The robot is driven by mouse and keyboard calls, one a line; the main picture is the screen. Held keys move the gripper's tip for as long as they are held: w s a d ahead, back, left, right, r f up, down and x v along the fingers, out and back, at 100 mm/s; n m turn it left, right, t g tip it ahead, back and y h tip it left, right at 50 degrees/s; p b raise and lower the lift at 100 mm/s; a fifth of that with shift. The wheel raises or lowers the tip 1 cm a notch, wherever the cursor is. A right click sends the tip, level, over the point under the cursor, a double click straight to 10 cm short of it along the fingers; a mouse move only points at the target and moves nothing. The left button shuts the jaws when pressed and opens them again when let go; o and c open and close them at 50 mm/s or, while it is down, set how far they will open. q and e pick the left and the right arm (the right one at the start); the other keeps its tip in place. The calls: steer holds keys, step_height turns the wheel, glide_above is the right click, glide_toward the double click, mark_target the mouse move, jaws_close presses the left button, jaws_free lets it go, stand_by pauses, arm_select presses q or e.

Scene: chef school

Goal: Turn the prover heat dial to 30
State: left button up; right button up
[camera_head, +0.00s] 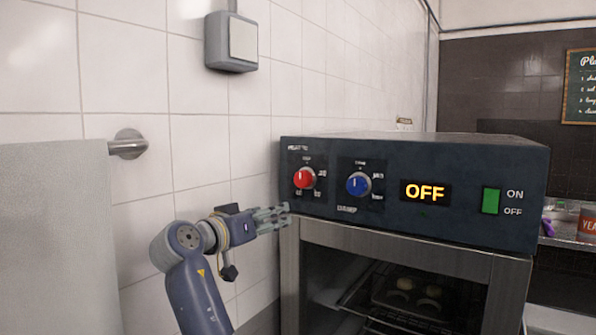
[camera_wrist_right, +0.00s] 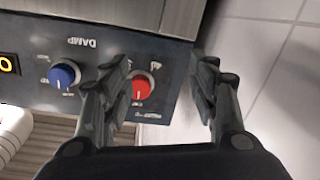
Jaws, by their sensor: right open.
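The prover (camera_head: 440,150) stands against the tiled wall with its dark control panel facing me. The red heat dial (camera_head: 304,178) is at the panel's left end; its scale is too small to read. My right gripper (camera_head: 287,216) is open at the panel's lower left corner, below and left of the red dial. In the right wrist view, upside down, the red dial (camera_wrist_right: 139,86) shows between the open fingers of my right gripper (camera_wrist_right: 165,65), nearer the left finger. No grip on the dial shows. My left gripper is not in view.
A blue dial (camera_head: 358,184) sits right of the red one. Beyond it are a display (camera_head: 425,192) reading OFF and a green switch (camera_head: 490,200). A grey wall box (camera_head: 231,42) hangs above left. A towel (camera_head: 50,240) hangs at the far left.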

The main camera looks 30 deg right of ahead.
steer(key=m+h, duration=0.1)
steer(key=m, duration=0.1)
glide_toward(300, 180)
steer(key=shift+g, duration=0.4)
steer(key=p+x, duration=0.4)
steer(key=x, duration=0.1)
steer(key=p+x, duration=0.2)
steer(key=x, duration=0.1)
steer(key=shift+w+d+r, duration=0.1)
steer(key=shift+w+r, duration=0.05)
steer(key=shift+r, duration=0.1)
steer(key=shift+w+d+f, duration=0.2)
steer(key=shift+w+d, duration=0.05)
steer(key=shift+d, duration=0.2)
steer(key=c, duration=1.1)
